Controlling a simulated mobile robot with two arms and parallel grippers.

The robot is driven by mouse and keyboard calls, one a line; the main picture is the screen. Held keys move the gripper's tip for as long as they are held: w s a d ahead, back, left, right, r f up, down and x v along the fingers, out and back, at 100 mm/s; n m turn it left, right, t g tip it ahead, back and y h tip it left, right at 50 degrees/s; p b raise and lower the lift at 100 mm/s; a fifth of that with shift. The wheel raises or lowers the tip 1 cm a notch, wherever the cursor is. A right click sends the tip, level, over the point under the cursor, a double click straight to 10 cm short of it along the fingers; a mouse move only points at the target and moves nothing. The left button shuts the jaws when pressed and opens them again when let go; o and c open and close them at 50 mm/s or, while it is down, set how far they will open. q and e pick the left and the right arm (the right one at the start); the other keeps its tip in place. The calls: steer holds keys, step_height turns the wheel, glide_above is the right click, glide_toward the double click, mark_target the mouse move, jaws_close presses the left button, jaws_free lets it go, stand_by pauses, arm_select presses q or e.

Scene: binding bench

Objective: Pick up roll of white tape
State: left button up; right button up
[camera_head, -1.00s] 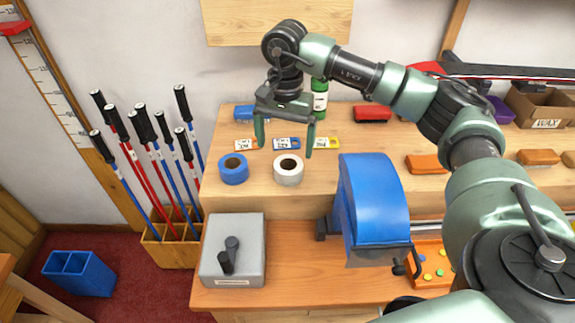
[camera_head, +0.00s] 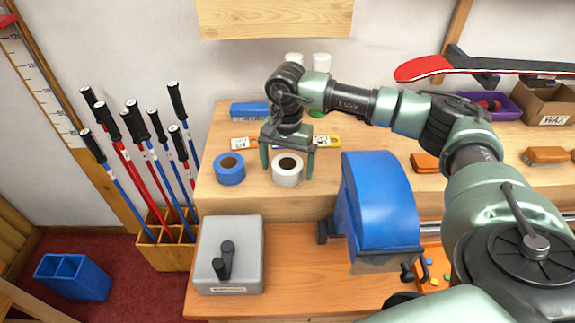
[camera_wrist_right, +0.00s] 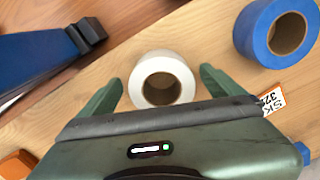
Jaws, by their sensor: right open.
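The roll of white tape (camera_head: 288,172) lies flat on the raised wooden shelf, its brown core facing up. It also shows in the right wrist view (camera_wrist_right: 162,82). My right gripper (camera_head: 287,176) is open, with one finger on each side of the roll in the head view. In the right wrist view the two fingertips (camera_wrist_right: 160,82) flank the white roll, with small gaps visible on both sides. My left gripper is not in view.
A roll of blue tape (camera_head: 230,169) lies just left of the white roll. A blue-covered machine (camera_head: 377,205) stands to the right. A grey box with a lever (camera_head: 229,254) sits on the lower bench. Labelled tags (camera_head: 243,143) lie behind.

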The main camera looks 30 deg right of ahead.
steer(key=shift+f, duration=0.65)
steer(key=c, duration=1.3)
steer(key=shift+r, duration=0.15)
steer(key=shift+w+r, duration=0.1)
steer(key=shift+r, duration=0.2)
steer(key=shift+r+b, duration=1.3)
steer(key=shift+r, duration=8.35)
